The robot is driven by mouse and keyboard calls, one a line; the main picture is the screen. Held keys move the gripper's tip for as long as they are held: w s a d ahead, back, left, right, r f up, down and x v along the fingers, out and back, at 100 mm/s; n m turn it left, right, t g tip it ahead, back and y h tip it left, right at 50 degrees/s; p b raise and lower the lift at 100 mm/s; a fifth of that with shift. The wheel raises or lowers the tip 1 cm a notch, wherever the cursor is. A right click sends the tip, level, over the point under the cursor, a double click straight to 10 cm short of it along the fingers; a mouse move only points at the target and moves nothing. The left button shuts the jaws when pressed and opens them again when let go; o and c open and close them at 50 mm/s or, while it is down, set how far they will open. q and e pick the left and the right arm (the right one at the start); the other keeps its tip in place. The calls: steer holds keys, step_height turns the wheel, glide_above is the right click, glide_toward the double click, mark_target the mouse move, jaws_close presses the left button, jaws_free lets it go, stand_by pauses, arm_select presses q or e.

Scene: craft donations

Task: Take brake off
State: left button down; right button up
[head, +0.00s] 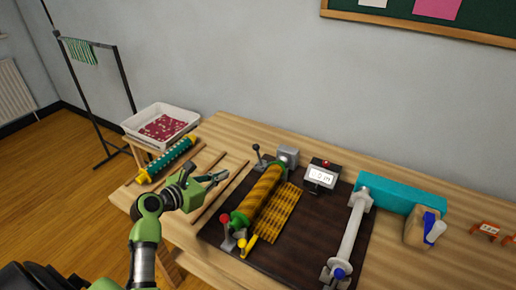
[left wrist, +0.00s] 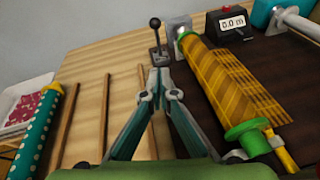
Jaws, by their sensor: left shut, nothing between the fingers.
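My left gripper (head: 221,175) is shut and empty, in the air over the table left of the fabric roll; its fingertips also show in the left wrist view (left wrist: 159,88). A lever with a black knob (head: 256,149) stands upright beside the far end of the yellow plaid roll (head: 262,192); in the left wrist view the lever (left wrist: 156,32) is just beyond my fingertips, apart from them. A lever with a red knob (head: 225,219) stands at the near end of the roll. I cannot tell which lever is the brake. My right gripper is not in view.
A dark board (head: 305,235) carries the roll, a meter box (head: 321,175) and a grey roller (head: 350,235). Wooden sticks (head: 220,192) and a teal dotted roll (head: 168,160) lie left. A white tray (head: 160,125) stands behind. A teal roll (head: 400,199) lies right.

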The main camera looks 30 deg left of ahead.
arm_select(q)
glide_toward(259, 155)
steer(key=f, duration=0.1)
steer(key=w, duration=0.1)
steer(key=w+r+p, duration=0.1)
steer(key=w, duration=0.1)
steer(key=shift+w+d+r+p, duration=0.2)
steer(key=shift+w+r+p, duration=0.15)
steer(key=shift+p, duration=0.05)
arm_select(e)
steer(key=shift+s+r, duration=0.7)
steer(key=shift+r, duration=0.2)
